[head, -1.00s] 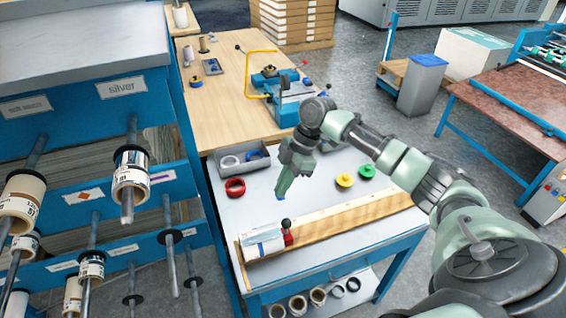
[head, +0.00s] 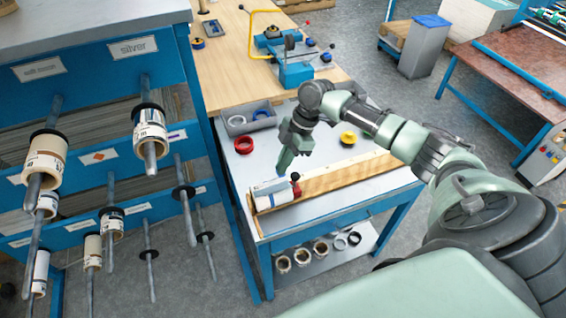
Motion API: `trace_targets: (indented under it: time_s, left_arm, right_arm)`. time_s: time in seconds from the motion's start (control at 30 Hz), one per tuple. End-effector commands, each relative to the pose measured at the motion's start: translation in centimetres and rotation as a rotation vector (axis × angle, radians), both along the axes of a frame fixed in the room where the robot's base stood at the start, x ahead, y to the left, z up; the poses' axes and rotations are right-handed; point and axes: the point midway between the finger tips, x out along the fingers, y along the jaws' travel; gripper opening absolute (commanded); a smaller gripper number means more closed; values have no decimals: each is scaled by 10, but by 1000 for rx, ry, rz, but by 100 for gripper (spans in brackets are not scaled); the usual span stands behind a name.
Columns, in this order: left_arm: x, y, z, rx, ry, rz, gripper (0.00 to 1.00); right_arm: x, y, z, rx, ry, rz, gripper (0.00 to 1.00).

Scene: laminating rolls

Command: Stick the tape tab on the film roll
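A short whitish film roll (head: 270,192) lies at the left end of a long wooden trough (head: 345,178) on the grey-topped bench. My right gripper (head: 281,170) points down just behind and above the roll, with a small gap seen between its tip and the roll. The fingers are too small and turned too far side-on to tell whether they are open or shut. A tape tab cannot be made out at the tip in this view. My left gripper is not in view.
A red ring (head: 244,145) and a grey tray (head: 250,119) with tape rolls lie behind the gripper. A yellow roll (head: 348,138) sits to the right. A red stop with a black knob (head: 296,184) adjoins the film roll. A rack with rolls on rods (head: 150,135) stands left.

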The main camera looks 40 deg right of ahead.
Motion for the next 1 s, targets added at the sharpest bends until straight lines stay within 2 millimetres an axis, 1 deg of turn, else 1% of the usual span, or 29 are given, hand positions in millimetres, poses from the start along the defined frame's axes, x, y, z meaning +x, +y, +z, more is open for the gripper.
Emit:
trace_targets:
  time_s: [0.03,0.13,0.57,0.8,1.0]
  left_arm:
    - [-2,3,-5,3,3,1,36]
    - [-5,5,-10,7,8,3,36]
    - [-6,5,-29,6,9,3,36]
    - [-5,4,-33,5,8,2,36]
    - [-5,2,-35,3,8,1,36]
  right_arm:
    - [0,0,-5,0,0,0,0]
    - [0,0,-10,-1,0,0,0]
    - [0,-1,-31,-1,-1,0,0]
    - [0,0,-42,1,0,-1,0]
    - [0,0,-45,1,0,0,0]
